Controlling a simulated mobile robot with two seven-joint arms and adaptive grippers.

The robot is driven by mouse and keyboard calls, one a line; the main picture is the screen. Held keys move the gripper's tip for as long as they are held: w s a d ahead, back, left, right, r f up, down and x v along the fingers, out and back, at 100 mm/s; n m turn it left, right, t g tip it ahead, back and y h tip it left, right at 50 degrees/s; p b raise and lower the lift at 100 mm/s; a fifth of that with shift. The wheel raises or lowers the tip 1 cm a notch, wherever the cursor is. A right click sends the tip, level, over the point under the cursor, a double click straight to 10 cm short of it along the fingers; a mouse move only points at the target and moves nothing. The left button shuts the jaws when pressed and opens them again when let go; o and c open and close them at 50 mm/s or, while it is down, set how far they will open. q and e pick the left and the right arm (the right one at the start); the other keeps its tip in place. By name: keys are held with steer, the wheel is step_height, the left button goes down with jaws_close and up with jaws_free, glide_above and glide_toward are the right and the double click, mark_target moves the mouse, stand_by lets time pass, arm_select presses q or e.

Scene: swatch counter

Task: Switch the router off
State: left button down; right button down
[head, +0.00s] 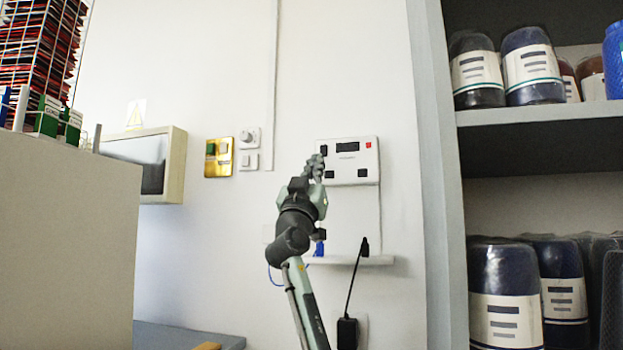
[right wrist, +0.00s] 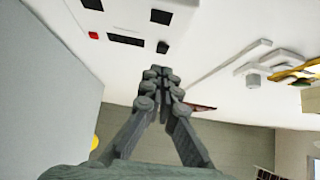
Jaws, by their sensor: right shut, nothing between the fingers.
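A white wall box (head: 358,177) has a dark display, several dark square parts and a small red square (head: 368,144). It may be the router, but I see no readable label. It also shows upside down in the right wrist view (right wrist: 145,27). My right gripper (head: 316,166) is shut and empty, in front of the box's left edge in the head view. In the right wrist view its fingertips (right wrist: 159,82) point toward a dark square (right wrist: 162,47) at the box's edge; contact cannot be told. My left gripper is not in view.
A brass plate (head: 219,170) and two white switches (head: 249,138) (head: 249,160) are left of the box. A small wall shelf (head: 375,260) is below, with a black cable running to an adapter (head: 347,333). A tall shelf unit (head: 540,112) stands right, a beige cabinet (head: 65,240) left.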

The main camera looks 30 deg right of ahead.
steer(key=v, duration=0.6)
steer(key=shift+s+a+f, duration=0.1)
steer(key=shift+f, duration=0.05)
stand_by(0.3)
